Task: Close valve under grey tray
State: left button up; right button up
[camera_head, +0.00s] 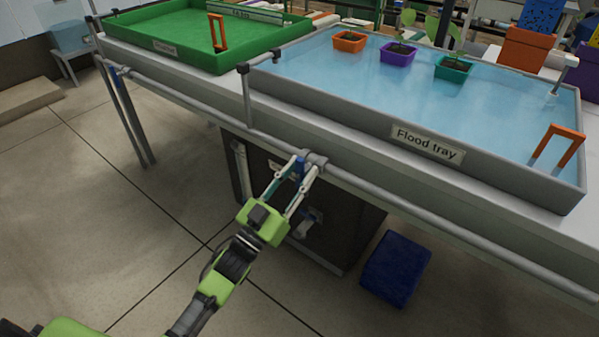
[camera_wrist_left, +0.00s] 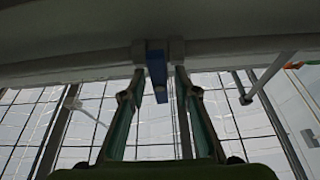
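The grey flood tray (camera_head: 395,137), labelled "Flood tray" and filled with blue water, sits on the bench at the right. A grey pipe runs along the bench front below it. A small blue valve handle (camera_head: 300,167) shows at a grey fitting (camera_head: 316,158) on this pipe. My left gripper (camera_head: 307,166) is at the handle, reaching from below. In the left wrist view, the blue handle (camera_wrist_left: 157,68) stands between the two fingertips (camera_wrist_left: 159,83), which are apart with a narrow gap on each side. My right gripper is not in view.
A green tray (camera_head: 185,62) stands at the left of the bench. Under the bench are a dark cabinet (camera_head: 345,235) and a blue box (camera_head: 396,268). Orange, purple and teal pots sit in the flood tray. The floor at the left is clear.

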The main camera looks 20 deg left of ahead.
pick_arm(q)
jog(key=v, duration=1.2)
